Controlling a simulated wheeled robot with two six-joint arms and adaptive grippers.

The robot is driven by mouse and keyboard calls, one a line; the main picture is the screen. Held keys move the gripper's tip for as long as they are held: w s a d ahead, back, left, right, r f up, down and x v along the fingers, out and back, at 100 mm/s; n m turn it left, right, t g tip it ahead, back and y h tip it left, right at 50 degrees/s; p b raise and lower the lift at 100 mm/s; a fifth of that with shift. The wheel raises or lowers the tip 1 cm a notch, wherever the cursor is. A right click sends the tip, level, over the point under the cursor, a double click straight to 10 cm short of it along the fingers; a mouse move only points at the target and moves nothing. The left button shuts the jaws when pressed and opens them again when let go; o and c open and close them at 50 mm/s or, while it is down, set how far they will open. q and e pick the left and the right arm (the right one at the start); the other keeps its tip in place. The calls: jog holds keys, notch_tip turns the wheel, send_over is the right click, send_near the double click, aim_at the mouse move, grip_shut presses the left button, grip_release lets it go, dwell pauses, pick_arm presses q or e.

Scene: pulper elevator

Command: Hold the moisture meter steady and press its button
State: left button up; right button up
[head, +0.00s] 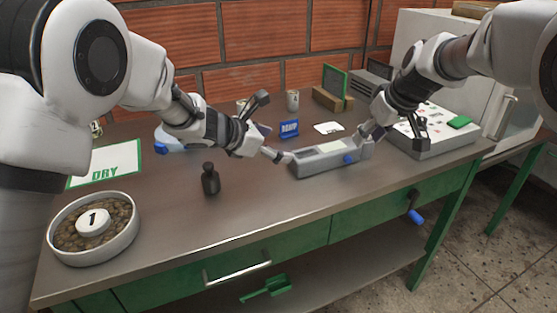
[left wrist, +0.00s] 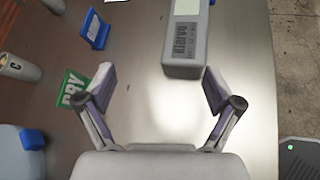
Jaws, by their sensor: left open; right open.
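The moisture meter (head: 312,163) is a long grey box lying on the table right of centre, with a pale screen and a blue button (head: 348,159) on its front side. In the left wrist view the labelled end of the meter (left wrist: 183,52) lies just ahead of the open fingers, nearer the right one. My left gripper (head: 274,128) is open and empty at the meter's left end. My right gripper (head: 394,132) is open at the meter's right end, one finger overlapping that end in the picture. I cannot tell whether it touches.
A bowl of beans (head: 126,232) marked 1 stands front left, near a DRY sign (head: 105,163). A black bottle (head: 210,180) stands left of the meter. The table's front middle is clear.

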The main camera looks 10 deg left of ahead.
aim_at(292, 162)
pick_arm(q)
jog(key=f+h, duration=0.1)
jog(key=f+g+h, duration=0.1)
jog(key=f+h, duration=0.1)
jog(key=shift+s+d+f, duration=0.1)
jog(key=shift+s+f, duration=0.25)
jog(key=shift+s+d+f, duration=0.1)
jog(key=shift+d+f, duration=0.05)
jog(key=shift+d, duration=0.05)
jog(key=x, duration=0.6)
jog(key=shift+d, duration=0.45)
jog(key=shift+d+f, duration=0.15)
jog(key=shift+d, duration=0.25)
pick_arm(e)
jog(key=shift+w+a, duration=0.1)
jog(key=shift+a, duration=0.15)
pick_arm(q)
jog(key=c, duration=1.6)
jog(key=shift+o, duration=0.2)
pick_arm(e)
grip_shut()
